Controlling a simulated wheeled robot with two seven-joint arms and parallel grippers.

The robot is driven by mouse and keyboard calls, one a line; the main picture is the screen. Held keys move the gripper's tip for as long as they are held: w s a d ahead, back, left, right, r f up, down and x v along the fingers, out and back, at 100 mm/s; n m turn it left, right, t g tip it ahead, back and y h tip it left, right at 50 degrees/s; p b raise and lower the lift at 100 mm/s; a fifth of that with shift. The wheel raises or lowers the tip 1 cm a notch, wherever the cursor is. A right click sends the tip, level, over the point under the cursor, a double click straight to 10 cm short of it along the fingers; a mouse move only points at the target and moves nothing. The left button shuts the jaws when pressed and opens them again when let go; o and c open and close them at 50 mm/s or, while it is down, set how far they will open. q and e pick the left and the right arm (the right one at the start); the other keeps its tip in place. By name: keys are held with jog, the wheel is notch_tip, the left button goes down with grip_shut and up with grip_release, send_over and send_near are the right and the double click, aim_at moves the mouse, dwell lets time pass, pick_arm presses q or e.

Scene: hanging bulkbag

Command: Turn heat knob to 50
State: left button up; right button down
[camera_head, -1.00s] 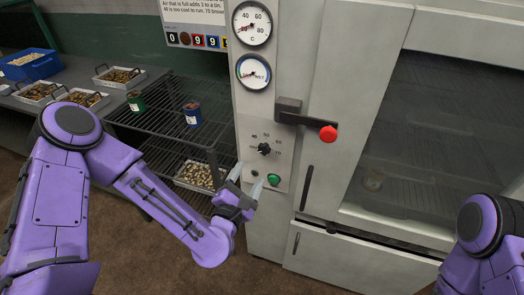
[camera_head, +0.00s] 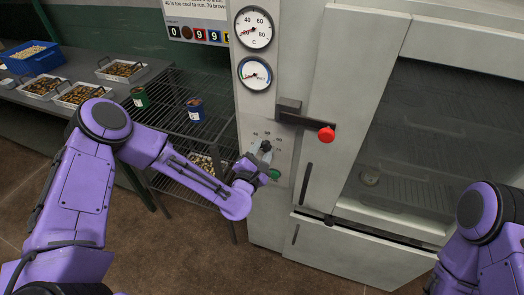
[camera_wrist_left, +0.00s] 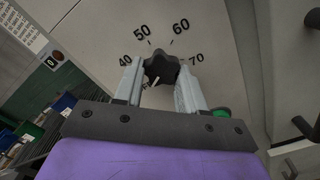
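The heat knob (camera_head: 265,146) is a black lobed knob on the pale oven's control panel. In the left wrist view the knob (camera_wrist_left: 161,67) sits below a printed scale, with 40, 50, 60 and 70 readable around it. A small white mark shows at its lower edge; I cannot tell what it reads. My left gripper (camera_head: 259,155) is at the panel. In the wrist view its two pale fingers (camera_wrist_left: 160,80) are apart, one on each side of the knob, with no clear grip on it. My right arm shows at the right edge, its gripper out of view.
A green button (camera_head: 275,175) is just below the knob. A dark handle with a red end (camera_head: 327,134) sticks out above right. Two round gauges (camera_head: 254,74) are above. A wire rack (camera_head: 180,115) with tins stands left of the oven.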

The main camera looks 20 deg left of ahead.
dwell(0.3)
pick_arm(q)
jog(key=m+b, duration=0.1)
jog(key=m, duration=0.2)
jog(key=shift+b, duration=0.4)
jog(key=m+b, duration=0.1)
jog(key=m, duration=0.2)
jog(key=shift+m+b, duration=0.3)
jog(key=m+b, duration=0.1)
jog(key=m, duration=0.2)
jog(key=shift+r+m, duration=0.1)
jog(key=shift+m, duration=0.2)
jog(key=m+b, duration=0.1)
jog(key=m, duration=0.2)
jog(key=shift+r+m, duration=0.1)
jog(key=shift+m, duration=0.2)
jog(key=m+b, duration=0.2)
jog(key=m, duration=0.7)
jog(key=shift+s+d+r+m+b, duration=0.1)
jog(key=shift+d+m+b, duration=0.05)
jog(key=shift+m+b, duration=0.25)
